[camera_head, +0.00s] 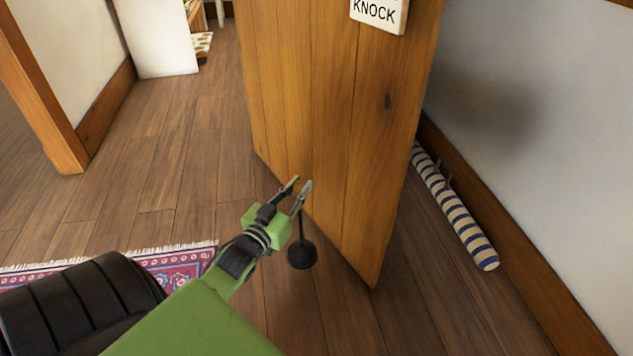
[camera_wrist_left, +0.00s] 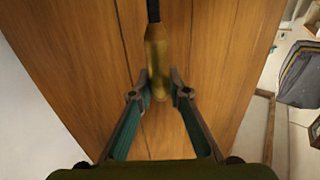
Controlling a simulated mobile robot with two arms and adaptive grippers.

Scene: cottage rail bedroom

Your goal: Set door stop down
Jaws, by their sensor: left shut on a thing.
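The door stop is a dark round weight (camera_head: 302,254) on a thin dark rod. It hangs upright below my left gripper (camera_head: 301,184), in front of the wooden door. In the left wrist view its brass-coloured handle (camera_wrist_left: 156,62) sits between the fingertips of my left gripper (camera_wrist_left: 159,92), with the black rod beyond. The left gripper is shut on this handle. I cannot tell whether the round weight touches the floor. My right gripper is not in view.
The wooden door (camera_head: 335,120) stands ajar, with a KNOCK sign (camera_head: 378,13). A blue-and-white striped roll (camera_head: 455,210) lies along the right wall. A red fringed rug (camera_head: 180,268) lies at lower left. Plank floor (camera_head: 165,150) is clear left of the door.

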